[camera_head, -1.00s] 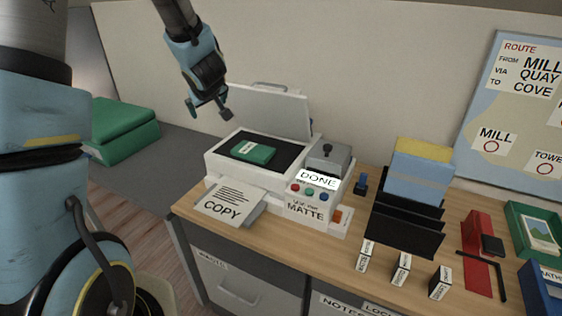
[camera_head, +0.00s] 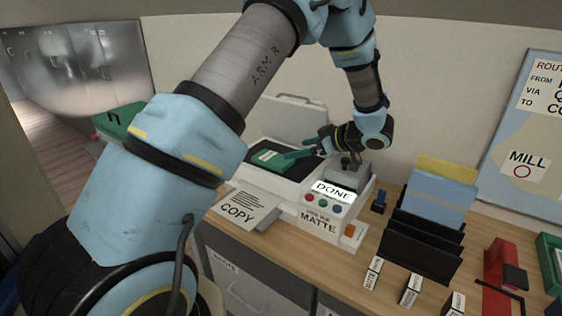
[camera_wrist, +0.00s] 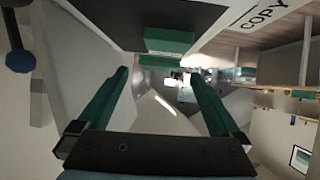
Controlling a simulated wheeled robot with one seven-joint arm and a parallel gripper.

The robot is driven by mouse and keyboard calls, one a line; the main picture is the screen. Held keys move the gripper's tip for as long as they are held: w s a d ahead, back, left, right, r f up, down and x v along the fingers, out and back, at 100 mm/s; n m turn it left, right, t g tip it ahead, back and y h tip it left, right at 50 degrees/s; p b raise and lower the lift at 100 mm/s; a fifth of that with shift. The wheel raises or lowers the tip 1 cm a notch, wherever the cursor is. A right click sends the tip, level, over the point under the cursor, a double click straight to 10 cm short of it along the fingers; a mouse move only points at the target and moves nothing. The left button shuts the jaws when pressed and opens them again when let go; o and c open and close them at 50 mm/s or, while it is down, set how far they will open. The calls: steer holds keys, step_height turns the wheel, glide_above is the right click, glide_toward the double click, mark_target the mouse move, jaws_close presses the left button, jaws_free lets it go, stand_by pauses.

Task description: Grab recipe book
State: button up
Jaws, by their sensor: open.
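A small green book with a pale label (camera_head: 265,162) lies on the dark glass of the open white copier, left of my gripper. In the wrist view the green book (camera_wrist: 168,40) shows edge-on at the top middle, ahead of the space between my fingers. My gripper (camera_head: 302,149) is low over the right part of the glass, coming from the right, with its fingers pointing left at the book. In the wrist view my gripper (camera_wrist: 160,75) has its two green fingers wide apart with nothing between them. The book's title is too small to read.
The copier's raised lid (camera_head: 292,118) stands behind the glass. A grey block (camera_head: 345,175) and the DONE sign (camera_head: 331,191) sit close below my gripper. A COPY sheet (camera_head: 240,208) lies in front. A black file rack (camera_head: 420,245) stands to the right.

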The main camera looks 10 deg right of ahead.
mark_target(274, 158)
steer(key=shift+s+d+f+y, duration=0.25)
steer(key=shift+s+y, duration=0.05)
steer(key=shift+s, duration=0.2)
steer(key=shift+a+f+g, duration=0.15)
steer(key=shift+g, duration=0.15)
steer(key=p+x, duration=0.1)
steer(key=x, duration=0.3)
steer(key=shift+w+a+f+p, duration=0.1)
steer(key=shift+w+a+p, duration=0.05)
steer(key=shift+w+p, duration=0.15)
steer(key=p+x, duration=0.2)
steer(key=x, duration=0.3)
steer(key=shift+a+p, duration=0.1)
steer(key=shift+p, duration=0.25)
steer(key=shift+w+a, duration=0.15)
steer(key=shift+w, duration=0.05)
steer(key=shift+c, duration=0.2)
steer(key=c, duration=1.2)
